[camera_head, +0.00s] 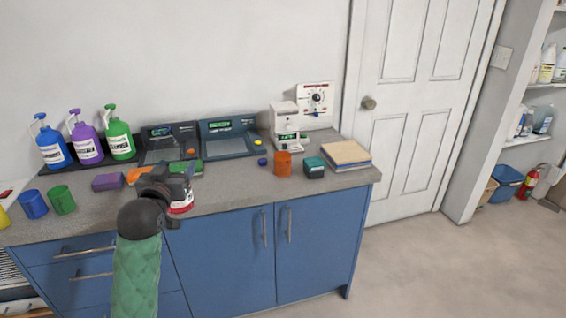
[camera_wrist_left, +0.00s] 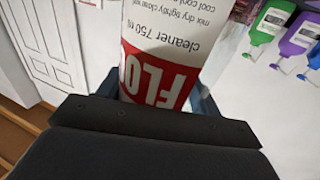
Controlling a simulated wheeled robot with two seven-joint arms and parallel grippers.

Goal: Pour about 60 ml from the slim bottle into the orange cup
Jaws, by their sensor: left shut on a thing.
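The orange cup (camera_head: 282,164) stands upright on the counter, right of the middle in the head view. My left gripper (camera_head: 174,190) is shut on a white bottle with a red label (camera_head: 181,204), left of the cup and apart from it. The left wrist view shows this bottle (camera_wrist_left: 165,45) close up between the fingers, with the words "cleaner 750 ml". Its ends are hidden or out of frame there, so its tilt is hard to tell. My right gripper is in neither view.
Blue (camera_head: 33,204) and green (camera_head: 61,199) cups stand at the left. A teal box (camera_head: 314,167) is right of the orange cup, with stacked boards (camera_head: 346,156) beyond. Some counter between gripper and cup is clear.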

